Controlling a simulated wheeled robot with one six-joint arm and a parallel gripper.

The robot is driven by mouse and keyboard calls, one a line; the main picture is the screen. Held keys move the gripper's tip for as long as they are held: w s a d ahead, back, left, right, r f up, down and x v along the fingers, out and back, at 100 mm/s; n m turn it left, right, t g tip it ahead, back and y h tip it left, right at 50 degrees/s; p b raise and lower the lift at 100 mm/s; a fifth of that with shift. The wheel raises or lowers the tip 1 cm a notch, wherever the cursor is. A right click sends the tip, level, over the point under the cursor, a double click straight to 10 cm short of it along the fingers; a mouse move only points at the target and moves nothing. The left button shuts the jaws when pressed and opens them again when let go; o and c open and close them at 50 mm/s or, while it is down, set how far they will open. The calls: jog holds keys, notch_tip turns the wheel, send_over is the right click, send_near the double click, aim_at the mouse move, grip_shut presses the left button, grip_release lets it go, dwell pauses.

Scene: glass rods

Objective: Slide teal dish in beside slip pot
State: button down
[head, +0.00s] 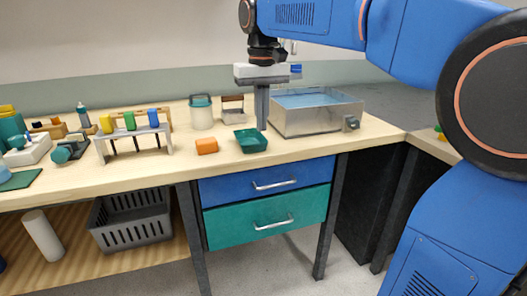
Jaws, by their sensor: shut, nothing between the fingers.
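The teal dish (251,141) is a small open square dish on the wooden bench top, near its front edge. A pale jar with a teal lid (201,113), which looks like the slip pot, stands behind it to the left. The dish and the jar are apart. My gripper (262,127) points straight down with its fingers together and nothing held. Its tips are at the back right of the dish; I cannot tell whether they touch it.
An orange block (206,146) lies left of the dish. A small brown-and-clear holder (233,109) stands right of the jar. A metal water basin (318,116) stands close right of my gripper. A rack with coloured-top tools (134,138) is further left.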

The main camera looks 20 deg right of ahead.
aim_at(246, 140)
jog(key=shift+w+a+f, duration=0.1)
jog(key=shift+w+f, duration=0.6)
jog(key=shift+f, duration=0.9)
jog(key=shift+w+f, duration=0.75)
jog(key=shift+f, duration=0.85)
jog(key=shift+w+a+f, duration=0.1)
jog(key=shift+w+f, duration=0.6)
jog(key=shift+f, duration=0.9)
jog(key=shift+w, duration=0.1)
jog(key=w, duration=1.1)
jog(key=shift+w, duration=0.1)
